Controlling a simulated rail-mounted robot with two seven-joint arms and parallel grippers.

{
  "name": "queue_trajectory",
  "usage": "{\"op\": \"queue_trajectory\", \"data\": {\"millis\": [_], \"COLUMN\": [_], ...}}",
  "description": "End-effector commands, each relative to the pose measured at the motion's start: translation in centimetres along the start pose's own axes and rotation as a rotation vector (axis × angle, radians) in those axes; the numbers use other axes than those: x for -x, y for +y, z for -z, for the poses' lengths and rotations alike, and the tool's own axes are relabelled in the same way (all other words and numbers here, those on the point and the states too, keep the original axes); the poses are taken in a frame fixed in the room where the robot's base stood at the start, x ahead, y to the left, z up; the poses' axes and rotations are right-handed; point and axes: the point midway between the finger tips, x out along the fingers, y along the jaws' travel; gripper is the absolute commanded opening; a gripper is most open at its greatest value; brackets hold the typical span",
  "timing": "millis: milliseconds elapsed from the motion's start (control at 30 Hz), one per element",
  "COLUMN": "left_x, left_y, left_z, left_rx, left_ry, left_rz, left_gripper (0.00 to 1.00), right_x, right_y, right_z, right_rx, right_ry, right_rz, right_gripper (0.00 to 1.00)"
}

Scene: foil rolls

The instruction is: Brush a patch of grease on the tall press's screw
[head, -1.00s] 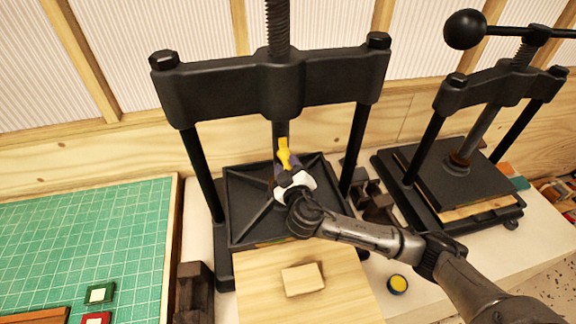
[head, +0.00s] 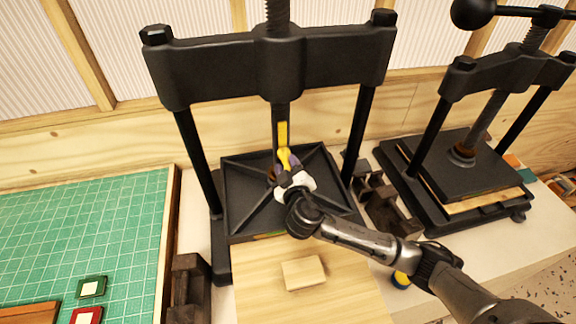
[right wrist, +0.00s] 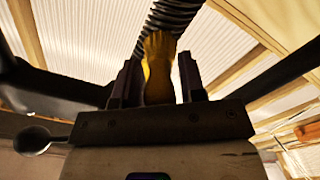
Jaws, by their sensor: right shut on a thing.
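The tall press (head: 220,68) stands in the middle of the head view. Its black threaded screw (head: 278,14) rises through the crossbeam and also shows in the right wrist view (right wrist: 172,22). My right gripper (head: 286,164) is shut on a yellow brush (head: 283,134), which points up in front of the press's lower shaft in the head view. In the right wrist view, the brush (right wrist: 159,62) stands between the fingers (right wrist: 158,88), its top overlapping the screw; I cannot tell if they touch. No grease patch can be made out on the screw. My left gripper is not in view.
A smaller press (head: 465,165) stands at the right. A small yellow-topped tin (head: 401,279) is partly hidden by my right arm. A wooden board with a small block (head: 303,272) lies in front of the tall press. A green cutting mat (head: 90,230) is at the left.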

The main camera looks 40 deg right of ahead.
Motion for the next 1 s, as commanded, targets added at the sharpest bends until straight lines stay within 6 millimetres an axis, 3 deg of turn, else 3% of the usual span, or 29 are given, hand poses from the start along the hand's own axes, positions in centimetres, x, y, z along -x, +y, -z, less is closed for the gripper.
{"op": "queue_trajectory", "data": {"millis": [167,1000], "left_x": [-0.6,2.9], "left_y": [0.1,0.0], "left_z": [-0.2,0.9], "left_rx": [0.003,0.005], "left_ry": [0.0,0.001], "left_rz": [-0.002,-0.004], "left_gripper": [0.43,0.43], "right_x": [0.0,-0.1], "right_y": [-0.3,2.5], "right_z": [-0.5,3.3], "right_rx": [-0.002,-0.002], "right_ry": [0.001,0.003], "right_rz": [-0.001,-0.002], "right_gripper": [0.14,0.14]}}
